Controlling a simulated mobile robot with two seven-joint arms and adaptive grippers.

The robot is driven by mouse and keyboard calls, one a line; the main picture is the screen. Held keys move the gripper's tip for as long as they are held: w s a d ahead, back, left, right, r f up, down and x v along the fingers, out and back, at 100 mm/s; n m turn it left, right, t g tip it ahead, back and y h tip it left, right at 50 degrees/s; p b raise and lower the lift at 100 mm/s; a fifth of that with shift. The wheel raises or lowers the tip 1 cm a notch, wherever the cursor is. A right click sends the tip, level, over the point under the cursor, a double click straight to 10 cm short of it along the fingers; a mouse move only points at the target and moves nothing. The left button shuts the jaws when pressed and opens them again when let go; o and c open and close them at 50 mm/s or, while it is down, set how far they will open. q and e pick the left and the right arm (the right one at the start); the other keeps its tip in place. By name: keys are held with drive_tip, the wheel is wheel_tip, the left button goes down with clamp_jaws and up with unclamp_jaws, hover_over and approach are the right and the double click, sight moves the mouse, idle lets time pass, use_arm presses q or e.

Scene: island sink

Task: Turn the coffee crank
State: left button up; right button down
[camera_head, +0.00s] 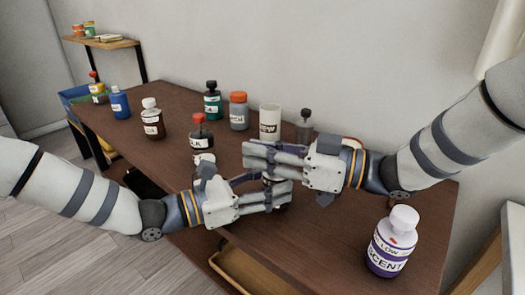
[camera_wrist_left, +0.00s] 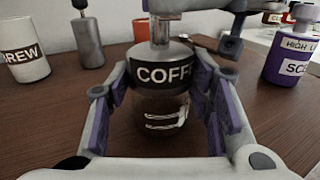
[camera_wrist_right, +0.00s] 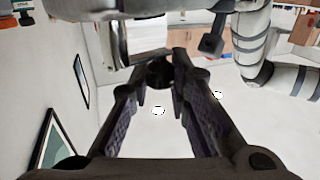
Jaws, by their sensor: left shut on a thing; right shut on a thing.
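The coffee grinder (camera_wrist_left: 162,72), a glass jar with a black "COFF" band and a grey metal top, stands upright in the left wrist view. My left gripper (camera_head: 287,196) is shut on it, with one finger on each side of the jar (camera_wrist_left: 163,92). My right gripper (camera_head: 246,156) is higher up, above the grinder. In the right wrist view its fingers are shut on the dark round crank knob (camera_wrist_right: 160,74). In the head view my two grippers hide most of the grinder and crank.
A white and purple "SCENT" bottle (camera_head: 390,245) stands at the table's front right. A white "BREW" container (camera_head: 270,121), an orange-capped grey jar (camera_head: 238,112) and a red-capped bottle (camera_head: 201,135) stand behind my grippers. A wooden tray (camera_head: 262,275) is below the front edge.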

drive_tip(key=c, duration=1.4)
unclamp_jaws()
drive_tip(key=shift+c, duration=0.2)
drive_tip(key=v, duration=0.7)
drive_tip(key=shift+d, duration=0.25)
